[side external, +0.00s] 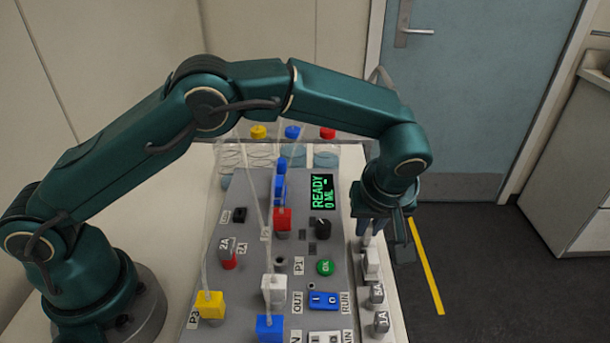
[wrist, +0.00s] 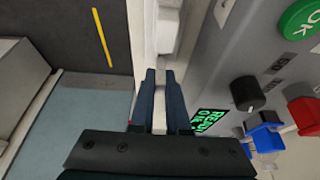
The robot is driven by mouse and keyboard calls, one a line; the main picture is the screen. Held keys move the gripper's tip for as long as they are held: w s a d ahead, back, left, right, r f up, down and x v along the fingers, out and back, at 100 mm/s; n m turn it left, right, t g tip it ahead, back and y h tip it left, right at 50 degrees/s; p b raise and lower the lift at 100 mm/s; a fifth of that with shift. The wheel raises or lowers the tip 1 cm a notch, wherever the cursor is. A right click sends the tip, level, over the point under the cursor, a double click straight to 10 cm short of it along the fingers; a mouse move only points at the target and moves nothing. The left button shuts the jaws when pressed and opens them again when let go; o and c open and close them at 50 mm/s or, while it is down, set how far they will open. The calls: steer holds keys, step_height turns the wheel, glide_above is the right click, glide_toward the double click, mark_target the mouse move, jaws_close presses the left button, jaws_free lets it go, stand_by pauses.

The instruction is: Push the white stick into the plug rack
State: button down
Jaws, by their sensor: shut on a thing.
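My gripper (wrist: 160,105) is shut on a white stick (wrist: 159,122), which shows as a narrow pale strip between the dark fingers in the wrist view. In the side view my gripper (side external: 385,232) is over the right edge of the grey panel, and its fingers partly hide the stick. The plug rack (side external: 371,283) appears to be the row along that edge, with a white block and grey plugs labelled 5A and 1A. A white block (wrist: 166,30) lies just beyond my fingertips in the wrist view. I cannot tell whether the stick touches it.
The grey panel (side external: 343,270) beside the row carries a green OK button (side external: 325,267), a black knob (side external: 323,228), a lit display (side external: 322,192) and coloured plugs with clear tubes. Bottles with coloured caps stand behind it. Open floor lies to the right.

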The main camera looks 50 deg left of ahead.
steer(key=shift+f, duration=0.3)
stand_by(0.5)
steer(key=c, duration=0.8)
jaws_free()
